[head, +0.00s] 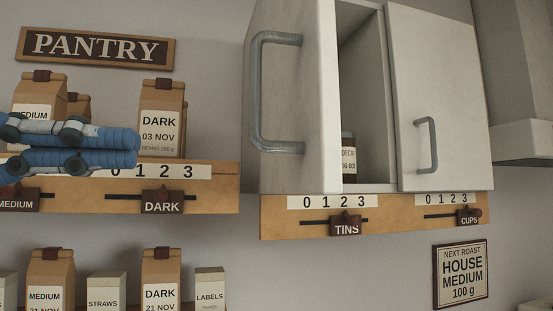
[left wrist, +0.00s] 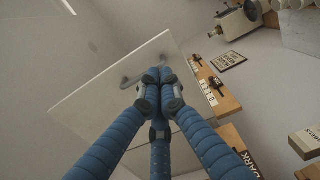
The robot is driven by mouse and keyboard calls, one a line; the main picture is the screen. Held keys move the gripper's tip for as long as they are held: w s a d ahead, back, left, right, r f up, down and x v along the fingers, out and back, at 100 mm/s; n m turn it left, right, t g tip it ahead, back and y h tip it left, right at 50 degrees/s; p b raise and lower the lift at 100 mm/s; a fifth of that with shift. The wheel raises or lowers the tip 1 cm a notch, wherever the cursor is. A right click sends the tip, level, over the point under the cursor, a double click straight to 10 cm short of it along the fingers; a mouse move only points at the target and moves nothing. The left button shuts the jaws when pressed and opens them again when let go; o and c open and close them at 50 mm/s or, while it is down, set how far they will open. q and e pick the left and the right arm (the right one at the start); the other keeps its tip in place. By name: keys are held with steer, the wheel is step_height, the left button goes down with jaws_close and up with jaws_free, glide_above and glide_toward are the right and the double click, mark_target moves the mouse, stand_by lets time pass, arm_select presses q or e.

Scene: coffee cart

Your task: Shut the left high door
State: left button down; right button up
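The left high door (head: 312,110) is pale grey and stands open, swung out from the wall cabinet. Its curved grey handle (head: 256,95) faces left. In the left wrist view the door is the pale panel (left wrist: 100,105), with its handle (left wrist: 130,80) just beyond my fingertips. My left gripper (head: 138,148) has blue fingers that lie together, left of the handle and apart from it in the head view. In the left wrist view the fingertips (left wrist: 157,76) meet and hold nothing. My right gripper is not in view.
The right high door (head: 440,100) is closed. A labelled container (head: 348,160) stands inside the open cabinet. Sliders for tins (head: 346,228) and cups (head: 468,215) sit below. Coffee bags (head: 162,118) stand on the pantry shelf (head: 225,180) beside my left gripper.

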mark_target(313, 154)
arm_select(q)
steer(key=p+x, duration=0.4)
steer(key=x, duration=0.8)
steer(key=shift+s+d+r, duration=0.1)
steer(key=shift+s+d, duration=0.05)
steer(key=shift+d, duration=0.15)
steer(key=shift+w+d+p, duration=0.2)
steer(key=shift+d+p, duration=0.25)
steer(key=shift+d, duration=0.15)
steer(key=shift+d, duration=0.1)
